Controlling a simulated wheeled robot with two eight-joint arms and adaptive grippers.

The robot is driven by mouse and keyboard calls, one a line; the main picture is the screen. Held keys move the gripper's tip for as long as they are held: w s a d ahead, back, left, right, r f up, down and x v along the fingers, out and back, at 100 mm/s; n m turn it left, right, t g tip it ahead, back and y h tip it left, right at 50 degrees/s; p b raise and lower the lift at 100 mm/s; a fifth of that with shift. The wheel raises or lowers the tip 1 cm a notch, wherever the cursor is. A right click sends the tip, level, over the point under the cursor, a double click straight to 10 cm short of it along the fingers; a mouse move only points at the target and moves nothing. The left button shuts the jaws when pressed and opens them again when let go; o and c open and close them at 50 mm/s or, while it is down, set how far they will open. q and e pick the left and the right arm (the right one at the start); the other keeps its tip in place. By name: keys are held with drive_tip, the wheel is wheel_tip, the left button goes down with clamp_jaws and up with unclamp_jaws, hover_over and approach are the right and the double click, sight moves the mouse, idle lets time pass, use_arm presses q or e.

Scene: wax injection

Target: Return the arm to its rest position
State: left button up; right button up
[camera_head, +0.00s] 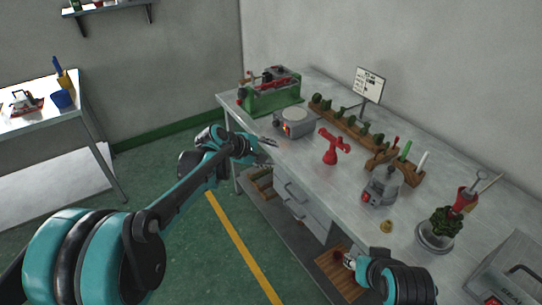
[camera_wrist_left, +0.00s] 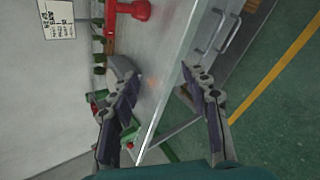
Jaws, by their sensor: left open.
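My left arm reaches in from the left in the head view. Its gripper (camera_head: 268,150) is beside the front edge of the workbench (camera_head: 345,190), left of the drawers. In the left wrist view the fingers of this left gripper (camera_wrist_left: 153,68) are spread apart with nothing between them, and the bench edge runs behind the gap. My right gripper (camera_head: 348,262) is low in the head view at the front of the bench, above a wooden board (camera_head: 335,280). It is too small to tell whether its fingers are apart.
The bench carries a green machine (camera_head: 272,92), a round-topped grey device (camera_head: 295,122), a red stand (camera_head: 332,147), a grey device (camera_head: 380,187) and a pot with dark green pieces (camera_head: 436,235). Drawers (camera_head: 303,205) are under it. A side table (camera_head: 40,110) stands left; the floor between is clear.

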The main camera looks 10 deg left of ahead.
idle(0.3)
use_arm(q)
drive_tip(key=s+a+f+m+y, duration=0.1)
drive_tip(key=s+a+m+y, duration=0.1)
drive_tip(key=s, duration=0.8)
drive_tip(key=s+a+f+m+y, duration=0.2)
drive_tip(key=s+a+m, duration=0.2)
drive_tip(key=s+m, duration=0.3)
drive_tip(key=s+a+f+m+y, duration=0.1)
drive_tip(key=s+a+m, duration=0.3)
drive_tip(key=s, duration=1)
drive_tip(key=shift+f+m+y, duration=0.15)
drive_tip(key=shift+m+y, duration=0.35)
drive_tip(key=shift+y, duration=0.3)
